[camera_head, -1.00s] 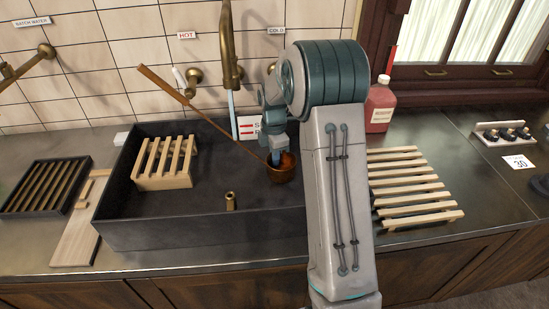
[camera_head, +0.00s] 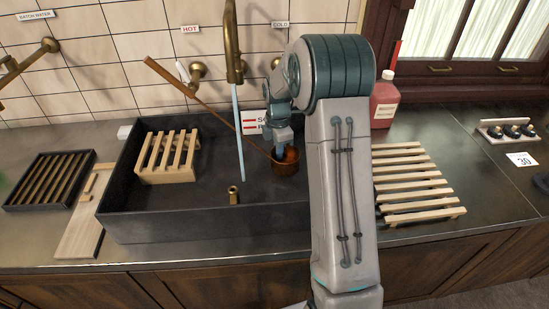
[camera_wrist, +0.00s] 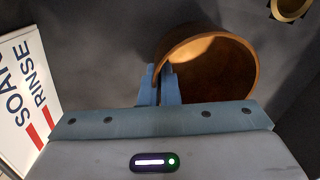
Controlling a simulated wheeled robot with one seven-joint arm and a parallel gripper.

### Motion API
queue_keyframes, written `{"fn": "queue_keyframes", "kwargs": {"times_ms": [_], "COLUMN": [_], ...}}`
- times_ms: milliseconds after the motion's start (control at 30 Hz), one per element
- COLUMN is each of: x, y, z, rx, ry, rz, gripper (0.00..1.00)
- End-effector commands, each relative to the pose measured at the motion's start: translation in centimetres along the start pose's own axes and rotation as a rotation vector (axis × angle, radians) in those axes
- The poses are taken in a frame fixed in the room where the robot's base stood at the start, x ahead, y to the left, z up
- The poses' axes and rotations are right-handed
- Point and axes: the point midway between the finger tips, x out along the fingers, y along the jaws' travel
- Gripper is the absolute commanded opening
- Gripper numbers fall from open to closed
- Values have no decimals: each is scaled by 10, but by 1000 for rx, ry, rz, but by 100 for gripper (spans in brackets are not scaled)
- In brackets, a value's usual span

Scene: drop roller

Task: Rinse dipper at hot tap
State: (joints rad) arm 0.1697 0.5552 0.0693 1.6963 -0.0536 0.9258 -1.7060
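The dipper has a copper cup (camera_head: 286,164) and a long wooden handle (camera_head: 190,92) that leans up to the left over the sink. My gripper (camera_head: 284,143) is low over the sink's right part. In the wrist view, its blue fingers (camera_wrist: 160,83) are close together with the cup's wall (camera_wrist: 205,68) between them. The cup's mouth is tilted and its inside looks empty. The brass spout (camera_head: 234,55) runs a thin water stream (camera_head: 238,125), which falls left of the cup and crosses the handle. The hot tap (camera_head: 195,72) is under the HOT label (camera_head: 190,29).
The dark sink (camera_head: 200,222) holds a wooden rack (camera_head: 167,158) at left and a brass drain fitting (camera_head: 233,194). A soap/rinse sign (camera_head: 253,122) stands behind. A slatted rack (camera_head: 415,185) and red bottle (camera_head: 384,101) are at right.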

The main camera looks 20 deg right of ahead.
Motion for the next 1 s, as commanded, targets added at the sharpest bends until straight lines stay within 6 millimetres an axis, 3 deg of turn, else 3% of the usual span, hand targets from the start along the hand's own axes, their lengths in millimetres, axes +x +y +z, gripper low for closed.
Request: {"fn": "queue_keyframes", "kwargs": {"times_ms": [367,1000], "x": [0,-1], "y": [-4,4], "z": [-5,4], "rx": [0,0], "ry": [0,0], "rz": [1,1], "gripper": [0,0]}}
